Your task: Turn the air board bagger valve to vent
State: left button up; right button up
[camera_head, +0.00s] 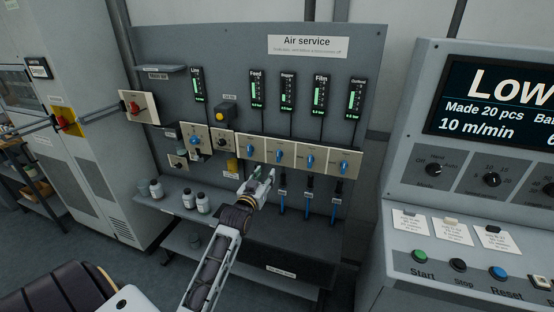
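The grey air board (300,59), headed "Air service", stands ahead of me. A pale strip on it carries several blue valve handles in a row. The bagger valve (279,153) appears to be the second from the left, below the gauge labelled Bagger (287,92). Its blue handle looks about upright, and its small markings are too small to read. My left gripper (259,179) is in front of the board, just below the first two blue valves. Its fingers look apart with nothing between them, and it appears clear of the handles. My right gripper is not in view.
Other blue valves, including the film valve (311,160), sit close beside the bagger valve. White bottles (203,203) stand on the shelf at lower left. Red switches (135,108) stick out at left. A control console (400,150) stands at right.

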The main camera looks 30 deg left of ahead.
aim_at(278, 156)
pick_arm(q)
jog(key=shift+d+r, duration=0.1)
jog(key=shift+w, duration=0.1)
jog(key=shift+x, duration=6.8)
jog(key=shift+p, duration=0.3)
grip_shut()
